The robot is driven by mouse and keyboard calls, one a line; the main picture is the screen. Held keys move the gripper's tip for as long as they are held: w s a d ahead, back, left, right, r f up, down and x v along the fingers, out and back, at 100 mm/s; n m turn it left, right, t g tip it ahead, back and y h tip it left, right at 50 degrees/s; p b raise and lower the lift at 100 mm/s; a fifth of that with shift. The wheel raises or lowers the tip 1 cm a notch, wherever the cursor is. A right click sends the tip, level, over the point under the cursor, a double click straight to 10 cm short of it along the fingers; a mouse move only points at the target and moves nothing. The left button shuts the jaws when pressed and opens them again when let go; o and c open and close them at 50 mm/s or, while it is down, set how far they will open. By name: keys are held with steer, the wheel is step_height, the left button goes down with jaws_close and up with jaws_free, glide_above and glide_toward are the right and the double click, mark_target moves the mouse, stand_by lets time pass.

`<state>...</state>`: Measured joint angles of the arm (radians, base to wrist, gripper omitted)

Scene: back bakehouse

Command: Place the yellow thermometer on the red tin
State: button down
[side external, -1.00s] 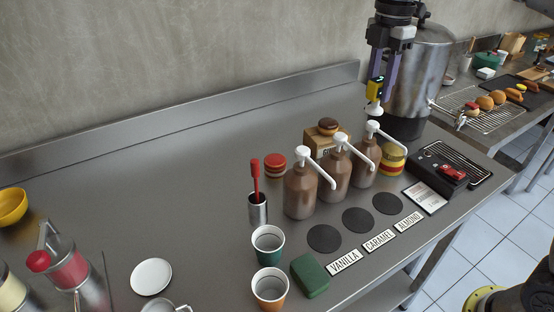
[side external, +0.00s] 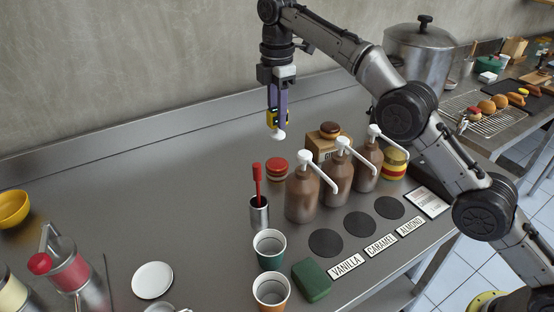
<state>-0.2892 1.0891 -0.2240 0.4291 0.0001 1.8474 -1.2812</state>
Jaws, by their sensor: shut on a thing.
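My gripper (side external: 278,108) is shut on the yellow thermometer (side external: 271,118), which has a dark display and a white lower end. The red tin (side external: 277,170) is short and round with a red top and a pale band. It stands upright on the steel counter (side external: 200,190), left of the brown pump bottles. A visible gap separates the thermometer from the tin top.
Brown pump bottles (side external: 302,197) with white spouts stand just right of the tin. A steel cup (side external: 259,214) with a red-handled tool is in front of it. A small box (side external: 321,145) with a brown-topped jar and a yellow tin (side external: 396,166) stand behind. The counter at left is mostly clear.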

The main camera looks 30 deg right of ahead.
mark_target(277, 133)
steer(key=shift+f, duration=3.95)
steer(key=shift+f, duration=0.2)
steer(key=c, duration=0.6)
jaws_free()
steer(key=shift+r, duration=0.1)
step_height(277, 133, up, 6)
steer(key=shift+r, duration=0.85)
